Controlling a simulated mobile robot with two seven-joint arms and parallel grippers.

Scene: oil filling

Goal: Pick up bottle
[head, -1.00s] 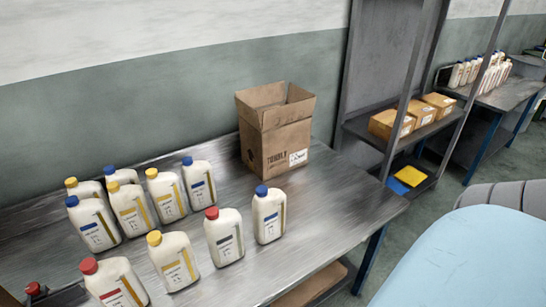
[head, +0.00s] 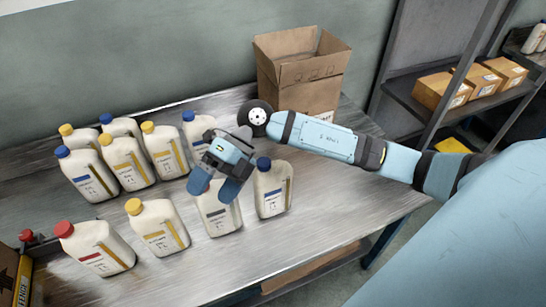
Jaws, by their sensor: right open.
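Several white bottles with coloured caps stand upright on the metal table (head: 330,222). My right gripper (head: 216,194) is open, fingers pointing down, over a bottle (head: 219,216) in the front row and hides its cap and top. I cannot tell whether the fingers touch it. A blue-capped bottle (head: 272,190) stands just right of the gripper. A yellow-capped bottle (head: 157,230) and a red-capped bottle (head: 97,247) stand to the left. Behind is a row with a blue-capped bottle (head: 86,175), a yellow-capped bottle (head: 127,161) and others. My left gripper is not in view.
An open cardboard box (head: 305,98) stands at the back of the table, behind my right arm. A shelf with several small boxes (head: 470,85) is at the right. The table's right part is clear. Part of another box (head: 12,275) shows at the lower left.

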